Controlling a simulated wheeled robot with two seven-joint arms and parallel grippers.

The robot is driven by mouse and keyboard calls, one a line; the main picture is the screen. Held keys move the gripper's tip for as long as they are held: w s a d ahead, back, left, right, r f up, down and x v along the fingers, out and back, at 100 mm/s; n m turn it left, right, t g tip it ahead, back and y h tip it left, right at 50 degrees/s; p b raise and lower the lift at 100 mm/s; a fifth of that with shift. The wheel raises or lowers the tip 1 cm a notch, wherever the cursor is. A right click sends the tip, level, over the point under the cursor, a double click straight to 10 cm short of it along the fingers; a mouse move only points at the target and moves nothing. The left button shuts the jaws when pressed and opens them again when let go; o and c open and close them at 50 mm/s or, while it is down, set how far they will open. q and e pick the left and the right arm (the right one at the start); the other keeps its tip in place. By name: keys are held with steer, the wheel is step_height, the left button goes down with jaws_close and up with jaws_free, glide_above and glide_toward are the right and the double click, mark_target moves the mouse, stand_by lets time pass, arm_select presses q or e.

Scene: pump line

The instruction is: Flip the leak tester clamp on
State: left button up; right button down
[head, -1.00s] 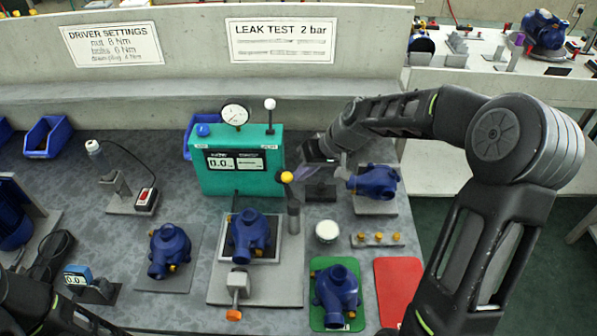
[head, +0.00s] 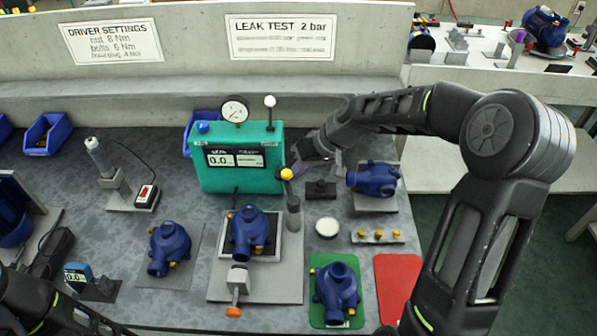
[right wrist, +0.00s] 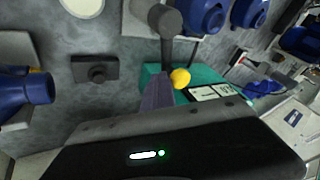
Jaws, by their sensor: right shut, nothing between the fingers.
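The leak tester (head: 238,180) is a teal box with a dial gauge on top and a display reading 0.0. In front of it, a blue pump housing (head: 247,238) sits on the grey fixture plate (head: 285,288). A dark grey post (head: 293,218) stands at the plate's right rear, with a yellow ball knob (head: 286,174) above it. My right gripper (head: 298,172) is shut and empty, just right of the knob; contact is unclear. In the right wrist view its fingers (right wrist: 156,92) are close beside the yellow knob (right wrist: 180,78). My left gripper is out of view.
An orange-tipped handle (head: 234,311) is at the plate's front. A blue pump part (head: 373,180) lies right of my right gripper, by a small black block (head: 320,189). Green (head: 320,265) and red (head: 397,284) mats lie in front. Bench left of the tester is partly free.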

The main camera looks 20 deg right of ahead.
steer(key=shift+w+a+n, duration=0.1)
steer(key=shift+a+n, duration=0.2)
steer(key=shift+n, duration=0.2)
steer(key=shift+w+a+f+n+g+y+b, duration=0.15)
steer(key=shift+a+n+g+y+b, duration=0.2)
steer(key=shift+n, duration=0.25)
steer(key=shift+w+a+r+n+g+y+b, duration=0.15)
steer(key=shift+a+n+g+y+b, duration=0.15)
steer(key=shift+n, duration=0.3)
steer(key=s+a+n+g+b, duration=0.2)
steer(key=a+n+g+b, duration=0.1)
steer(key=a+n, duration=0.2)
steer(key=shift+s+a+y+b, duration=0.15)
steer(key=shift+a+y+b, duration=0.2)
steer(key=shift+a, duration=0.7)
steer(key=shift+s+a+f, duration=0.1)
steer(key=shift+f, duration=0.05)
steer(key=v, duration=0.8)
